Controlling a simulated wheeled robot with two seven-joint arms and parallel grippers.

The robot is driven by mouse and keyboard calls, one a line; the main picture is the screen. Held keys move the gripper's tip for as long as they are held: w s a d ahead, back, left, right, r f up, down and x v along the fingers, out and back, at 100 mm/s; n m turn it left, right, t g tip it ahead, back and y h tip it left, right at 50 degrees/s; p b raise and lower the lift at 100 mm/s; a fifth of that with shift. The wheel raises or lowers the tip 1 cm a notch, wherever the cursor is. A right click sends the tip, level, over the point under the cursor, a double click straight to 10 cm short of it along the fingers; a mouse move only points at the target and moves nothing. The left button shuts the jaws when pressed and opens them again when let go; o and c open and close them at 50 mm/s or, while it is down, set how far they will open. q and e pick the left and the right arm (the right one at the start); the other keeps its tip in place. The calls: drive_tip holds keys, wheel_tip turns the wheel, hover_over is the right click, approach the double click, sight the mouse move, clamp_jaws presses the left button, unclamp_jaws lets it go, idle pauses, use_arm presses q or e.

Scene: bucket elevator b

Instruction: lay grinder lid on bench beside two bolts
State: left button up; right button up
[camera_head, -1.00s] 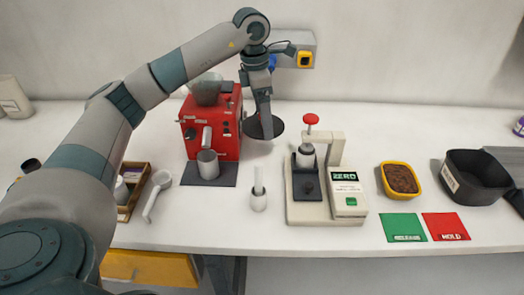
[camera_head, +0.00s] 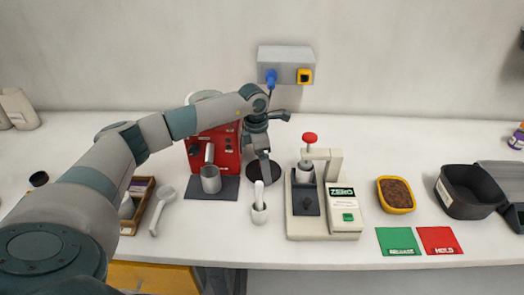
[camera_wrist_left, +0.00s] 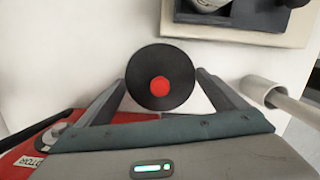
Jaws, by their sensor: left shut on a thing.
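The grinder lid is a black disc with a red knob in the left wrist view (camera_wrist_left: 145,90). It also shows in the head view (camera_head: 263,175), low at the bench between the red grinder (camera_head: 226,146) and the press. My left gripper (camera_wrist_left: 160,92) is shut on the lid, with a finger at either side of its rim. The lid looks level; I cannot tell whether it touches the bench (camera_head: 330,255). I cannot make out the two bolts. My right gripper is not in view.
The zero press (camera_head: 324,226) is close on the right. A metal cup (camera_head: 211,180) stands on a dark mat at the left. A yellow tub (camera_head: 395,207) is farther right.

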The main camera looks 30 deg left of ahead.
use_arm(q)
drive_tip(key=shift+w+a, duration=0.65)
drive_tip(key=shift+w, duration=0.25)
drive_tip(key=shift+w+a+p, duration=1)
drive_tip(key=shift+w+a, duration=0.1)
drive_tip(key=shift+w, duration=0.25)
drive_tip(key=shift+s+d+f+p, duration=0.1)
drive_tip(key=shift+f+p, duration=0.2)
drive_tip(key=shift+p, duration=0.05)
drive_tip(key=shift+f, duration=0.35)
